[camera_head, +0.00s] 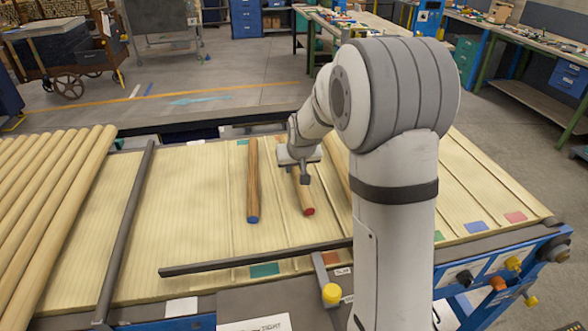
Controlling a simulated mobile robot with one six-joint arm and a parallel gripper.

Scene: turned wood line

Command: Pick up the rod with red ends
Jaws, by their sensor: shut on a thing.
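The rod with a red end (307,201) lies lengthwise on the pale wooden table, its near end red and its far part hidden behind my gripper and wrist. My gripper (304,179) is over the rod's middle and shut on it. Whether the rod is lifted off the table cannot be told. A similar brown rod with a blue near end (253,185) lies just left of it, apart from it. A third, paler rod (339,170) lies to the right, mostly hidden behind my arm.
Several long pale poles (50,215) lie at the left. A dark bar (125,230) runs beside them, and another dark bar (235,262) crosses the front. Coloured patches, such as a green one (265,270), mark the near edge. The table is clear left of the blue-ended rod.

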